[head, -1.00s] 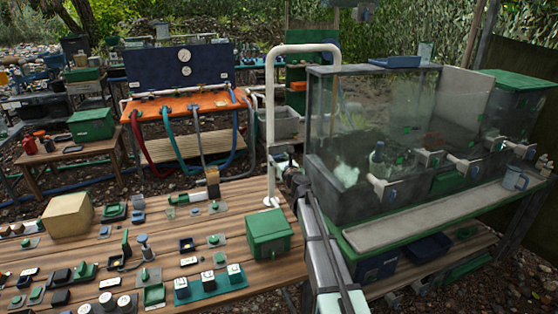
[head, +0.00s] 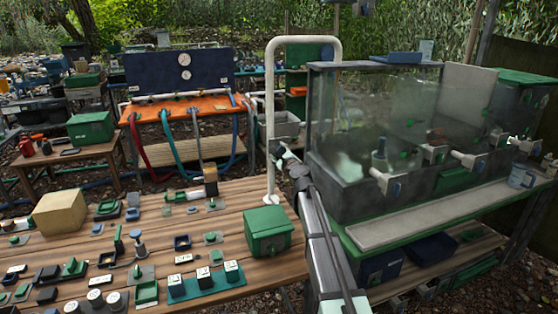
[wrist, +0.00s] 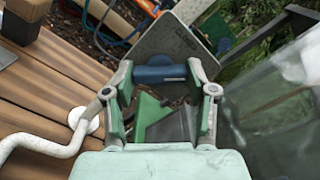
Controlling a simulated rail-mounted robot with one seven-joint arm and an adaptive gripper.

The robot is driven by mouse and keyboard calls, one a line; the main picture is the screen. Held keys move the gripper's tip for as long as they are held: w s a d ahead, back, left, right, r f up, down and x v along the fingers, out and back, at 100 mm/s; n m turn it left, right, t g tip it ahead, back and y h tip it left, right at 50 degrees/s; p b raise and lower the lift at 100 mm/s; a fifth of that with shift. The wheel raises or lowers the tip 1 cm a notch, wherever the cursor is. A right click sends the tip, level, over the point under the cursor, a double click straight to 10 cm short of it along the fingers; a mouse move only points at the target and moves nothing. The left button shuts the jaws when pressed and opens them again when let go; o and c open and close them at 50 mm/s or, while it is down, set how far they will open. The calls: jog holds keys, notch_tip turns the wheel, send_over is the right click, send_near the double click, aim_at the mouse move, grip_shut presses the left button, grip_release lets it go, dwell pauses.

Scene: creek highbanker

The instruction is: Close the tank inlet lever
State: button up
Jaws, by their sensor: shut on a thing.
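My gripper (wrist: 162,82) is shut on a blue cylindrical piece (wrist: 160,74), which spans between its two fingertips in the wrist view. The piece looks like the lever's handle, but its base is hidden. A grey plate with faint lettering (wrist: 168,42) lies just behind it. In the head view my gripper (head: 281,152) is beside the upright white pipe (head: 269,100), left of the clear tank (head: 350,115). The held piece is too small to make out there. The white pipe also shows at lower left in the wrist view (wrist: 40,142).
A green box (head: 268,230) stands on the wooden table (head: 225,283) close to the pipe. Several small switches and blocks cover the table's left part.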

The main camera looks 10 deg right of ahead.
jog(key=n+b, duration=0.8)
jog(key=shift+n, duration=0.4)
jog(key=shift+r, duration=0.1)
jog(key=o, duration=1.2)
jog(key=shift+c, duration=0.2)
jog(key=s+d, duration=0.2)
jog(key=s, duration=0.9)
jog(key=shift+s+d, duration=0.15)
jog(key=shift+s, duration=0.25)
